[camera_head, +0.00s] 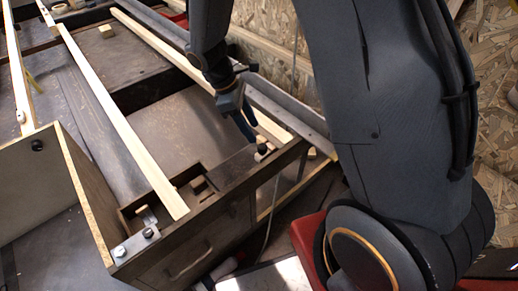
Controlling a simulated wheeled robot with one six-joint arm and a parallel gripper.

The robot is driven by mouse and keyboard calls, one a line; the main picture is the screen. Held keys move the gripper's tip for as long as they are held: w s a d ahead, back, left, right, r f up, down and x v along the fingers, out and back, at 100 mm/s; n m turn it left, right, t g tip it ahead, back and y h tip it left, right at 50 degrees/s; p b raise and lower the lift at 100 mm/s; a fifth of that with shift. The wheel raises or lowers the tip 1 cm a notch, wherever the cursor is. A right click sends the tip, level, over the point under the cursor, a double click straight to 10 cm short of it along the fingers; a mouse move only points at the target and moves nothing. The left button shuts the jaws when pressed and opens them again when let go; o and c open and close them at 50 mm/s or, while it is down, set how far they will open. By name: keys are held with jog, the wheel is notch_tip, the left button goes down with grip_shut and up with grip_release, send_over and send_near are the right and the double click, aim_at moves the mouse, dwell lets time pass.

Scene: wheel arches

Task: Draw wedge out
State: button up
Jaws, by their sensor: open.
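My gripper (247,128) hangs at the end of my arm, above the dark bench top and left of a long pale strip. Its dark fingers point down toward a dark block with a small knob. I see nothing held, and the jaws are open. Either could be the wedge; I cannot tell which. Both are apart from my gripper.
A long pale batten (120,115) crosses the bench to the front edge. An open wooden box (82,190) stands at left, beside a metal plate with bolts (137,243). A loose pale block (106,31) lies farther back. The brown panel in the middle is mostly clear.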

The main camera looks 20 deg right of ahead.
aim_at(261, 147)
jog(key=b+x, duration=0.1)
jog(key=x, duration=0.3)
jog(key=b+x, duration=0.2)
jog(key=x, duration=0.2)
jog(key=shift+w+f, duration=0.2)
jog(key=shift+f, duration=0.05)
grip_shut()
jog(key=shift+s, duration=0.1)
